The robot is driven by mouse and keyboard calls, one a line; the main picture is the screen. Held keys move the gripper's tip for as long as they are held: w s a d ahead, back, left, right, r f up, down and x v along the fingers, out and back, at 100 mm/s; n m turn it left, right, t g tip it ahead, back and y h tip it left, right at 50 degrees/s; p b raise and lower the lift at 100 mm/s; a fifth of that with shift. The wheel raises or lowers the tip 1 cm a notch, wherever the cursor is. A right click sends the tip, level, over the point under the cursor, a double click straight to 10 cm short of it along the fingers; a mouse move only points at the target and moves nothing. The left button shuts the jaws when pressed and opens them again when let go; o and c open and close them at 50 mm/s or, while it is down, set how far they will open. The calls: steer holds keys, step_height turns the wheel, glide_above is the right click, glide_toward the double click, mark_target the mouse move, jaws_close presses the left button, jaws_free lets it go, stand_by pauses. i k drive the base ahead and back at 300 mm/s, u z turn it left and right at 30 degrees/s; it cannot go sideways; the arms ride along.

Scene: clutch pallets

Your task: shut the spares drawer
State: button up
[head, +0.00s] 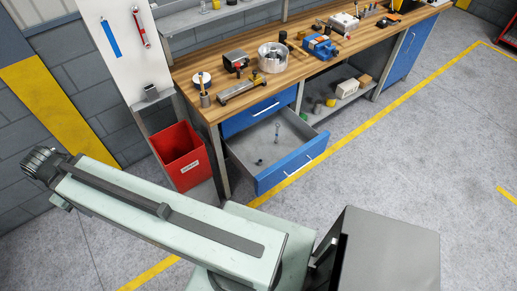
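The open drawer (291,172) is the lower of two blue-fronted drawers under the wooden workbench. It stands pulled well out, and a few small parts lie on its grey floor. Its front has a light bar handle (298,167). The blue drawer above it (259,110) is shut. No label shows which is the spares drawer. My arm stretches across the lower left, pointing left, away from the drawers. My gripper (38,165) is at its far end, dark and small, well left of the open drawer and touching nothing I can see. Its fingers are too unclear to judge.
A red bin (180,156) stands on the floor just left of the drawers. The wooden bench top (335,60) carries tools, a blue vise (320,46) and a metal drum (272,57). The floor right of the open drawer is clear.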

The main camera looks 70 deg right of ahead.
mark_target(299, 144)
steer(key=z, duration=2.75)
